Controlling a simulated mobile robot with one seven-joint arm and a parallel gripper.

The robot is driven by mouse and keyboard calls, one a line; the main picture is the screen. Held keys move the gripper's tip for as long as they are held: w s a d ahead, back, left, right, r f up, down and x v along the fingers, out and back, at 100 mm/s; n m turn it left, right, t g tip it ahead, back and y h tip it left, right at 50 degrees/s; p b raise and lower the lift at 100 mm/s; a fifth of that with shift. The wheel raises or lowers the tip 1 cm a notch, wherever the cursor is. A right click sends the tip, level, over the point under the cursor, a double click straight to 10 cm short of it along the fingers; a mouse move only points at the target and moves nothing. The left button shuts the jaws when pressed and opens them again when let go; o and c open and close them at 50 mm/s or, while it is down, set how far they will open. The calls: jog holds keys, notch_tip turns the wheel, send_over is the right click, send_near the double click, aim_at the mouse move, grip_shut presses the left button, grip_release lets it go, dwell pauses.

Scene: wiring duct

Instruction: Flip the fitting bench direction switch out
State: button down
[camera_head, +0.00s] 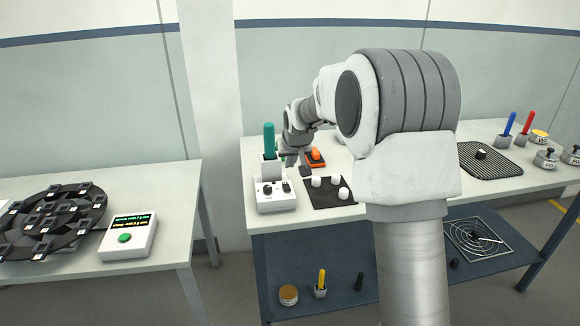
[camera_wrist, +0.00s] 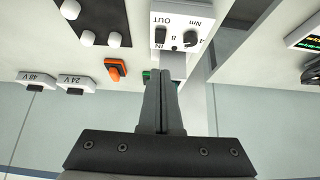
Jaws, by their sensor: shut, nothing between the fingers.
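The white fitting bench control box (camera_head: 277,201) stands at the left front of the middle table, with two dark controls on top. In the wrist view the box (camera_wrist: 177,10) appears upside down, with OUT and IN labels at its left and a round Nm dial (camera_wrist: 190,38) at its right. The small dark direction switch (camera_wrist: 160,36) sits between the labels, seemingly nearer IN; its exact tilt is hard to tell. My gripper (camera_wrist: 160,74) is shut and empty, its fingertips apart from the switch in the picture. The fingers hide part of the scene below the box.
A teal-handled tool (camera_head: 269,138) stands upright in a holder just behind the box. A black mat (camera_head: 331,198) with white knobs lies to the right, and an orange switch (camera_head: 315,155) sits behind it. A grey-topped left table holds a green-button panel (camera_head: 125,239).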

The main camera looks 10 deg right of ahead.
send_over(287, 189)
jog(key=f, duration=0.4)
jog(key=s+f, duration=0.1)
jog(key=f, duration=0.1)
jog(key=shift+f, duration=0.3)
jog(key=shift+s+f, duration=0.15)
jog(key=shift+f, duration=0.45)
jog(key=shift+s+f, duration=0.15)
jog(key=shift+f, duration=0.45)
jog(key=shift+s+f, duration=0.1)
jog(key=shift+f, duration=0.5)
jog(key=shift+b, duration=0.3)
jog(key=shift+s+f+b, duration=0.3)
jog(key=shift+f+b, duration=0.6)
jog(key=shift+b, duration=0.15)
jog(key=shift+r+p, duration=0.3)
jog(key=shift+r, duration=0.1)
jog(key=shift+r+p, duration=0.4)
jog(key=shift+r, duration=0.3)
